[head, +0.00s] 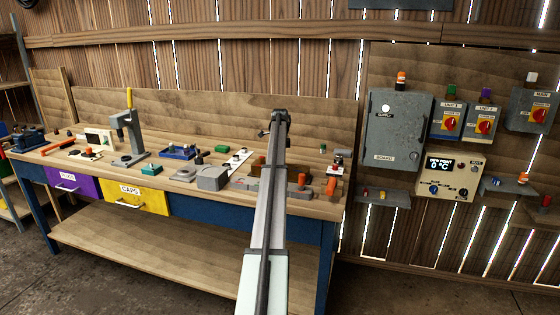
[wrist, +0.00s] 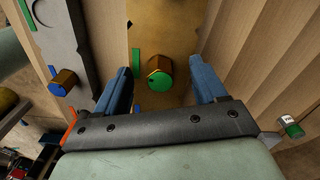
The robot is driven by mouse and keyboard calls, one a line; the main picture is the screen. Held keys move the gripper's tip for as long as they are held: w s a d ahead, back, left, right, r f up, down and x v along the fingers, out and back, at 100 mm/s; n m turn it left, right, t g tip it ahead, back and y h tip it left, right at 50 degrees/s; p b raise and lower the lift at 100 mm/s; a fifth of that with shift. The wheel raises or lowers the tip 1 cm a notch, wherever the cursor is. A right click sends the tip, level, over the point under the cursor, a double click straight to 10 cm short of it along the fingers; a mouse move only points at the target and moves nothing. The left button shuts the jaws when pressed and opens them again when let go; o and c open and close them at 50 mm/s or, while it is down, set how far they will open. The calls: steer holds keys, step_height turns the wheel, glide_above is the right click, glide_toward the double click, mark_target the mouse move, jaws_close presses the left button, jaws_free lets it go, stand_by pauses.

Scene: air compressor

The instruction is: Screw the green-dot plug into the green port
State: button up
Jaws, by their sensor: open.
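In the wrist view, a brass-coloured plug with a round green face (wrist: 160,79) sits on a brown wooden strip. My gripper (wrist: 165,70) is open, with one blue finger on each side of this plug. There are visible gaps between the fingers and the plug in the picture; how far it lies beyond the fingertips is hard to tell. The green port is not clearly identifiable in either view. In the head view, my arm hides part of the bench top, and the plug cannot be made out.
A small green-and-white object (wrist: 291,127) lies at right. In the head view, the workbench (head: 262,214) carries several tools, including a grey press (head: 131,135).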

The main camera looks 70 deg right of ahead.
steer(key=shift+r, duration=0.1)
step_height(320, 180, up, 18)
steer(key=shift+r, duration=0.25)
stand_by(0.9)
steer(key=shift+w, duration=0.15)
